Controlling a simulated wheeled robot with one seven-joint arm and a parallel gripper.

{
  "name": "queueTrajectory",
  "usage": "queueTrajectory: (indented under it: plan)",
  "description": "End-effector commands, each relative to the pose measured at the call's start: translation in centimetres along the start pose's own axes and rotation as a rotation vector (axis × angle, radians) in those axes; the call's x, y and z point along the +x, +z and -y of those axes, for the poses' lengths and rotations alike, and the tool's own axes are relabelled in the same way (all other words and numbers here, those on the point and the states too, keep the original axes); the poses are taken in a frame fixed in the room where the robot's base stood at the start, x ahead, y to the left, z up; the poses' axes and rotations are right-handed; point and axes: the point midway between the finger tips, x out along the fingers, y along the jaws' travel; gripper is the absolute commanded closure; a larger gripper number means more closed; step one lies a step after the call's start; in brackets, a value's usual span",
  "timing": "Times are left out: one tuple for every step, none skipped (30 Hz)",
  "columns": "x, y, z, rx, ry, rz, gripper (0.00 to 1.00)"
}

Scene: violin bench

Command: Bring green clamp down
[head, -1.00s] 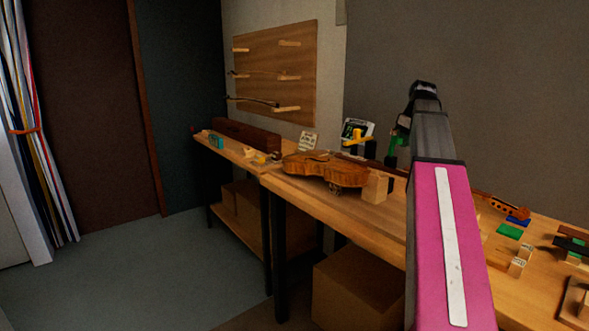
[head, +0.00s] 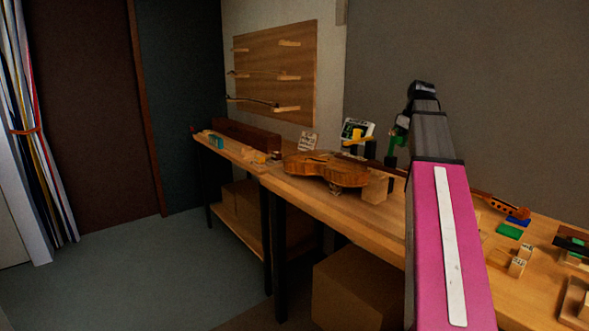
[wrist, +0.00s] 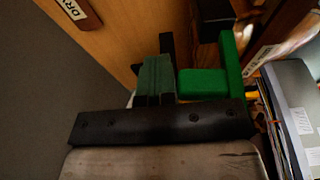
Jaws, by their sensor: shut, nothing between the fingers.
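The green clamp (head: 391,152) stands upright at the back of the bench in the head view, just left of my arm and partly hidden. In the wrist view the green clamp (wrist: 205,83) is close, with a bright green bar and an upright arm. My gripper (wrist: 154,78) is shut and empty, its dark fingers just left of the green bar. I cannot tell whether they touch it. In the head view my gripper's end (head: 402,128) is small and dark, close to the clamp.
A yellow clamp (head: 356,137) stands left of the green one, before a small framed card. A violin (head: 325,170) lies on the workbench (head: 335,209), beside a wooden block (head: 375,190). Small blocks and a green pad (head: 509,231) lie at right. Papers (wrist: 296,115) are close at right in the wrist view.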

Motion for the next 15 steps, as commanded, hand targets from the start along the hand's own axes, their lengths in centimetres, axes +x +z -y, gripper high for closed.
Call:
queueTrajectory:
  plan:
    - [0.0,0.1,0.3,-0.001,-0.001,0.0,1.0]
    - [0.0,0.1,0.4,-0.001,-0.001,0.0,1.0]
    - [0.0,0.1,0.5,-0.001,-0.001,0.0,1.0]
    - [0.0,0.1,0.6,-0.001,-0.001,0.0,1.0]
    - [0.0,0.1,0.7,0.0,-0.001,0.0,1.0]
    - [0.0,0.1,0.9,0.0,-0.001,0.0,1.0]
    - [0.0,0.1,1.0,0.0,-0.001,0.0,1.0]
    - [0.0,0.1,1.1,0.0,-0.001,0.0,1.0]
    - [0.0,0.1,1.2,0.0,-0.001,0.0,1.0]
    - [0.0,0.1,1.3,0.0,-0.001,0.0,1.0]
    - [0.0,0.1,1.4,0.0,-0.001,0.0,1.0]
    - [0.0,0.1,1.6,0.0,-0.001,0.0,1.0]
    - [0.0,0.1,1.7,0.0,-0.001,0.0,1.0]
    - [0.0,0.1,1.8,0.0,-0.001,0.0,1.0]
    - [0.1,0.1,1.9,0.0,-0.001,0.0,1.0]
